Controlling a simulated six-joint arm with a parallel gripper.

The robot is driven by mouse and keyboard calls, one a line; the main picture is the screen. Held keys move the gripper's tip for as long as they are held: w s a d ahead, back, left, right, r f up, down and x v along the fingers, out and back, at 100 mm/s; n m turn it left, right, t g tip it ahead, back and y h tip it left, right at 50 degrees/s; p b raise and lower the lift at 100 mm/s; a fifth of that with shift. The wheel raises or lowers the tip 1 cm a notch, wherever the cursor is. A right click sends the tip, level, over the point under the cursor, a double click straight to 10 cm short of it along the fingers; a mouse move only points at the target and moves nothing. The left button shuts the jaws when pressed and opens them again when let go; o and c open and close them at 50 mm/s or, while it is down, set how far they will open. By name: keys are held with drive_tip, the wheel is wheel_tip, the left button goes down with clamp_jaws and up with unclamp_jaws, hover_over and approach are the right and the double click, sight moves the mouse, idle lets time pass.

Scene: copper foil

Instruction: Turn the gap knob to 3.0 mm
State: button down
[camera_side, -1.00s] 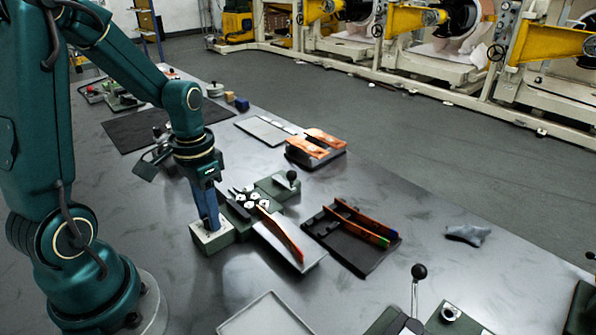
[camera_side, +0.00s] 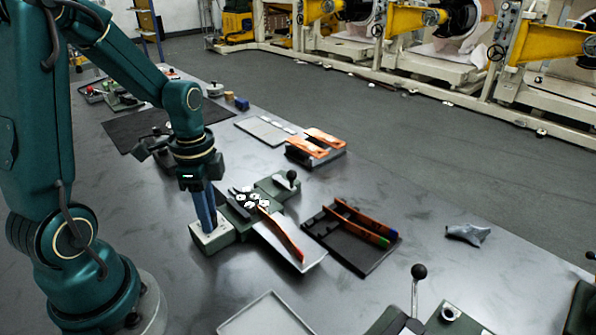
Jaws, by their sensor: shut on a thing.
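My gripper (camera_side: 207,222) points straight down, its long blue fingers reaching to the top of a small block with a pale top plate (camera_side: 198,237). The fingers are shut on the gap knob, which they hide from this side. The block sits at the left end of a green roller device (camera_side: 240,216) with several white round parts. A copper strip (camera_side: 284,236) lies on the device's pale outfeed tray (camera_side: 305,262). The knob's scale and its reading are too small to make out.
A dark tray with two copper strips on edge (camera_side: 345,252) stands to the right. A block with copper pieces (camera_side: 318,146) is behind. A grey cloth (camera_side: 467,234) lies at the right. An empty pale tray (camera_side: 266,316) is in front. A black-knobbed lever (camera_side: 418,272) rises front right.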

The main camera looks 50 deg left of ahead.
drive_tip(key=shift+m, duration=0.3)
idle(0.4)
drive_tip(key=c, duration=0.6)
unclamp_jaws()
drive_tip(key=shift+r, duration=2.6)
